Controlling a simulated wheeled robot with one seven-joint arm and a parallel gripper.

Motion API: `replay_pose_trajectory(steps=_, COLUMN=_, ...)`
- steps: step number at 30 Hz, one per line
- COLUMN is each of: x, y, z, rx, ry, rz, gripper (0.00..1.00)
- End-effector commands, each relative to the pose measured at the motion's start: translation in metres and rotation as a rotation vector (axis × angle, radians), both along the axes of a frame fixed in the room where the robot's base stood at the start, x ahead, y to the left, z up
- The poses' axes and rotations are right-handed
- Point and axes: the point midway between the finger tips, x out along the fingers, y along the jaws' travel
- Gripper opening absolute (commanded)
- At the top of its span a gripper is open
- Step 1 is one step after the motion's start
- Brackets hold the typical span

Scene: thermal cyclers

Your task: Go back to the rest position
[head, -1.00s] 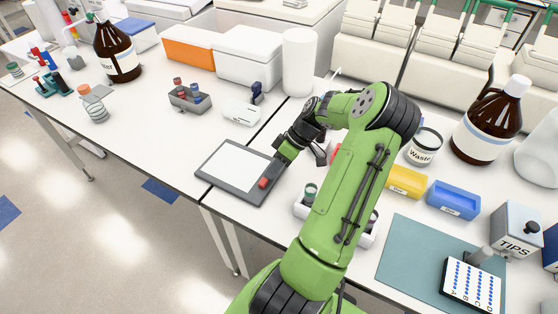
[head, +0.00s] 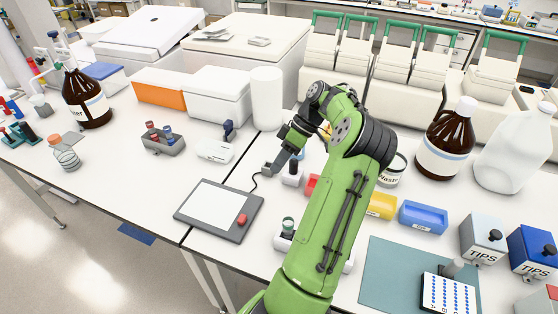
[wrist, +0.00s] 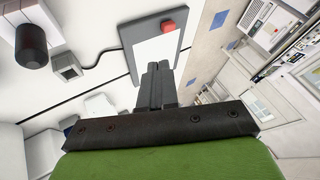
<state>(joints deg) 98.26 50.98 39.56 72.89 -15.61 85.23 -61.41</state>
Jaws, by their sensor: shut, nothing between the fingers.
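My gripper (head: 270,169) is at the end of my green arm, over the bench behind the grey tablet with a white face (head: 219,210). In the wrist view my gripper (wrist: 158,68) has its two dark fingers together with nothing between them. The tablet (wrist: 130,41) with its red block shows just beyond the fingertips in that view. In the head view the gripper looks apart from the tablet, and its exact height above the bench is hard to tell.
A grey tube rack (head: 163,141) and a white box (head: 218,96) stand to the left. A brown bottle (head: 445,140), yellow bin (head: 381,205), blue bin (head: 423,217) and teal mat (head: 388,283) lie right of my arm.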

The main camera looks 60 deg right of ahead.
Motion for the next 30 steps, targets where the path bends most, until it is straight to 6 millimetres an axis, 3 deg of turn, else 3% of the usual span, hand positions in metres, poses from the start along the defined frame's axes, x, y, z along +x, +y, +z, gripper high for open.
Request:
replay_pose_trajectory(steps=16, x=0.0, y=0.0, z=-0.001, rx=-0.001, ry=0.0, rz=0.0, gripper=0.0)
replay_pose_trajectory(steps=19, x=0.012, y=0.01, z=0.005, rx=-0.015, ry=0.029, rz=0.015, gripper=0.0)
replay_pose_trajectory(steps=22, x=0.045, y=0.047, z=0.023, rx=-0.073, ry=0.131, rz=0.053, gripper=0.0)
replay_pose_trajectory(steps=25, x=0.078, y=0.106, z=0.047, rx=-0.182, ry=0.257, rz=0.066, gripper=0.0)
replay_pose_trajectory(steps=27, x=0.091, y=0.15, z=0.062, rx=-0.272, ry=0.318, rz=0.051, gripper=0.0)
replay_pose_trajectory(steps=30, x=0.095, y=0.211, z=0.085, rx=-0.409, ry=0.346, rz=0.003, gripper=0.0)
